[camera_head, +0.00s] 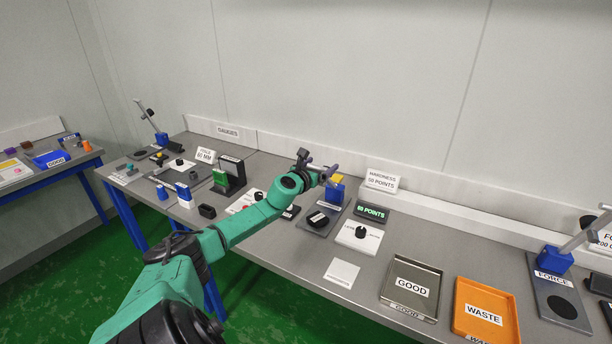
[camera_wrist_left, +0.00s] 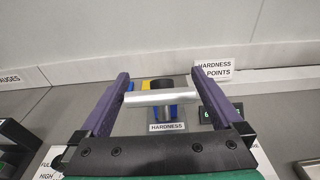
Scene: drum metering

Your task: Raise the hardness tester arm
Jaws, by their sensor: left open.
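The hardness tester stands near the back of the grey bench, with a blue post (camera_head: 337,193) on a grey base plate (camera_head: 311,222) bearing a black round pad. Its arm (camera_wrist_left: 160,97) is a silver bar, seen crosswise between my finger tips in the left wrist view, with a black knob behind it. My left gripper (camera_head: 325,172) is open, its purple fingers on either side of the bar. I cannot tell whether they touch it. The gripper hides much of the arm in the head view. My right gripper is not in view.
A hardness sign (camera_head: 382,180), a lit display (camera_head: 371,212) and a white dial box (camera_head: 359,236) stand right of the tester. A GOOD tray (camera_head: 387,292), a WASTE tray (camera_head: 461,322) and the force tester (camera_head: 555,260) are farther right. Several gauges crowd the left.

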